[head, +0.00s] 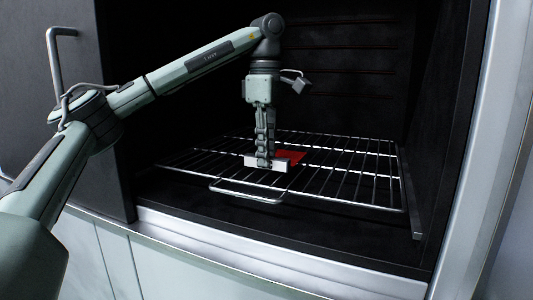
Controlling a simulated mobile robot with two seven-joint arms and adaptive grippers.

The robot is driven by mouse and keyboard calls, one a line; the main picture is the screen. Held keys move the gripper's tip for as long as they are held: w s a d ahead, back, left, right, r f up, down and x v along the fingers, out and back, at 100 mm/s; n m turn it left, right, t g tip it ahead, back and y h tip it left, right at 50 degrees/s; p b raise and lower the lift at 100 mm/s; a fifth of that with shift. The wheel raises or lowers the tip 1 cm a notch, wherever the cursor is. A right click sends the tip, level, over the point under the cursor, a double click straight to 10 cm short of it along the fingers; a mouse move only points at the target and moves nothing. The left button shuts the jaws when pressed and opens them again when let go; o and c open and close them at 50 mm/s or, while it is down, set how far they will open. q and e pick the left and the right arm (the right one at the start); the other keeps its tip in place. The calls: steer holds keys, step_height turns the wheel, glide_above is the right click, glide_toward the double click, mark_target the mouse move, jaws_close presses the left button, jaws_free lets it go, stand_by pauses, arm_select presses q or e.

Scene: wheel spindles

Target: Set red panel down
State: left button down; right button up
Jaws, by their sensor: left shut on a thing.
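A red panel (290,156) shows at the wire rack, just behind and to the right of my left gripper. A white bar-like piece (281,167) lies across the fingertips, in front of the red panel; I cannot tell whether it is part of the panel. My left gripper (265,160) points straight down over the rack, its fingers shut on the panel piece. The fingers hide part of the panel. I cannot tell whether the panel touches the rack. My right gripper is not in view.
The wire rack (334,193) spans a dark oven-like cavity and has a looped front handle (245,197). A dark door (75,90) with a metal handle stands at left. The cavity's right wall (445,130) is close to the rack. The rack's right part is free.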

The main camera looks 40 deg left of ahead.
arm_select(q)
steer(key=shift+f, duration=0.3)
steer(key=c, duration=1.5)
jaws_free()
step_height(320, 180, up, 12)
steer(key=shift+r, duration=0.15)
